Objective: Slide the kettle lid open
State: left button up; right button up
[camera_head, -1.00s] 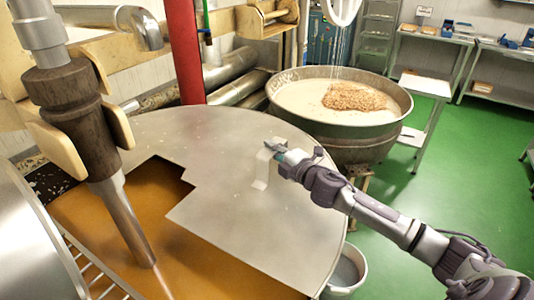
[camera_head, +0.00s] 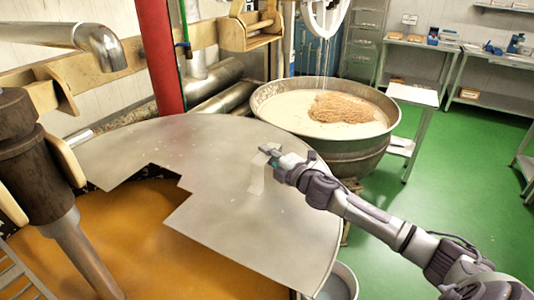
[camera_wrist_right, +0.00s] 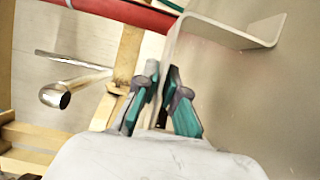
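The kettle lid (camera_head: 225,200) is a flat grey metal sheet with a stepped, notched left edge. It covers the right and back part of the big kettle. Orange-brown contents (camera_head: 130,225) show in the gap at the left and front. The lid handle (camera_head: 257,182) is an upright bent metal strip; it also shows in the right wrist view (camera_wrist_right: 235,32). My right gripper (camera_head: 268,150) is at the top of the handle. In the wrist view its fingers (camera_wrist_right: 160,97) are close together, with the handle strip between them. My left gripper is out of view.
A stirrer shaft (camera_head: 85,250) stands in the contents left of the lid. A red post (camera_head: 155,55) and pipes are behind. A round pan (camera_head: 335,145) with nuts stands behind right, a bucket (camera_head: 340,283) front right. Green floor (camera_head: 465,180) is clear at the right.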

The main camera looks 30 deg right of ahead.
jog(key=shift+o, duration=1.5)
jog(key=shift+s, duration=0.25)
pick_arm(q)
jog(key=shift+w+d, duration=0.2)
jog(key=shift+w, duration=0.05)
pick_arm(e)
jog(key=s, duration=0.4)
jog(key=s+d, duration=0.1)
jog(key=s, duration=0.6)
jog(key=shift+s+d, duration=0.3)
